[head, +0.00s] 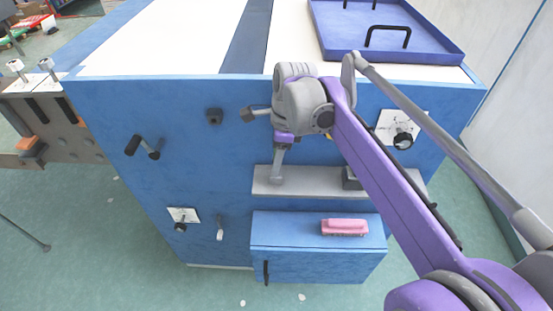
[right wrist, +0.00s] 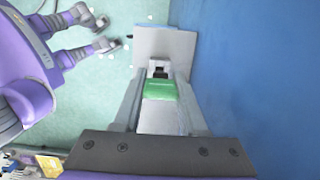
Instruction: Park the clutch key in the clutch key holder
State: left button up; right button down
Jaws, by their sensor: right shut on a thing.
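My right gripper (head: 278,172) reaches down in front of the blue cabinet, with its tips at the grey ledge (head: 325,182). In the right wrist view, it is shut on a small piece with a green part (right wrist: 160,90), which I take to be the clutch key. A dark and white end shows beyond the green part, close to a grey plate (right wrist: 150,42). Whether it touches the plate I cannot tell. The head view hides the held piece behind the fingers. I cannot clearly pick out the clutch key holder. My left gripper is not in view.
The cabinet front carries a black crank handle (head: 143,147), a dark socket (head: 214,116) and a black knob (head: 403,140). A dark block (head: 351,179) is on the ledge. A purple tray (head: 345,45) is on top.

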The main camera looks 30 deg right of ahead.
jog(key=shift+f+b, duration=0.9)
jog(key=shift+f, duration=0.8)
jog(key=shift+c, duration=1.9)
grip_release()
notch_tip(320, 180, up, 11)
jog(key=d+p, duration=0.1)
jog(key=shift+s+d+f, duration=0.15)
jog(key=shift+s+d, duration=0.05)
jog(key=shift+s, duration=0.25)
